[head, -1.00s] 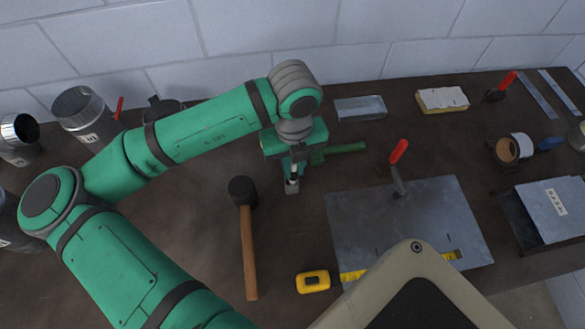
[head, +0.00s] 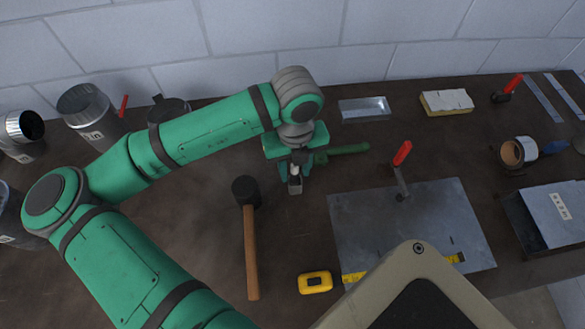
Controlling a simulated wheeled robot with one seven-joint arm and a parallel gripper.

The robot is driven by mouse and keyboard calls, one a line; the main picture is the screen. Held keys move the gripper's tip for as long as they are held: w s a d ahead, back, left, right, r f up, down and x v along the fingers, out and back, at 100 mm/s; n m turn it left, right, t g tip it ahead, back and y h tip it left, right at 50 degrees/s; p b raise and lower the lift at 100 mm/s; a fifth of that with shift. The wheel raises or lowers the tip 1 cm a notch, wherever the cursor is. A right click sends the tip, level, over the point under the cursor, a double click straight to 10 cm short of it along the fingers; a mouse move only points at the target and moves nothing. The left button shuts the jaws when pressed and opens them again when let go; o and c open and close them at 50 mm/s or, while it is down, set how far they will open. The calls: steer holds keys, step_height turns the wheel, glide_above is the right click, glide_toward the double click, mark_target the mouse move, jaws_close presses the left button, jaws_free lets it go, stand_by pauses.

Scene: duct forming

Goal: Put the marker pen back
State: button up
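My gripper (head: 295,184) points down over the middle of the bench, just right of the black mallet head. A small pale and dark piece shows at its fingers; I cannot tell whether it is the marker pen or part of the fingers. Whether the fingers are open or shut is not clear. I cannot make out a marker pen anywhere else in the head view. An open metal tray (head: 364,109) lies at the back of the bench, and it looks empty.
A mallet (head: 251,250) lies left of my gripper, a green-handled tool (head: 347,150) behind it to the right. A sheet metal plate (head: 390,225) carries a red-handled clamp (head: 401,157). A yellow tape measure (head: 315,282) lies in front. Duct pieces (head: 88,112) stand at left.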

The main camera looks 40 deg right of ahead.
step_height(320, 180, up, 11)
steer(key=shift+s, duration=0.1)
steer(key=shift+r, duration=0.45)
stand_by(0.4)
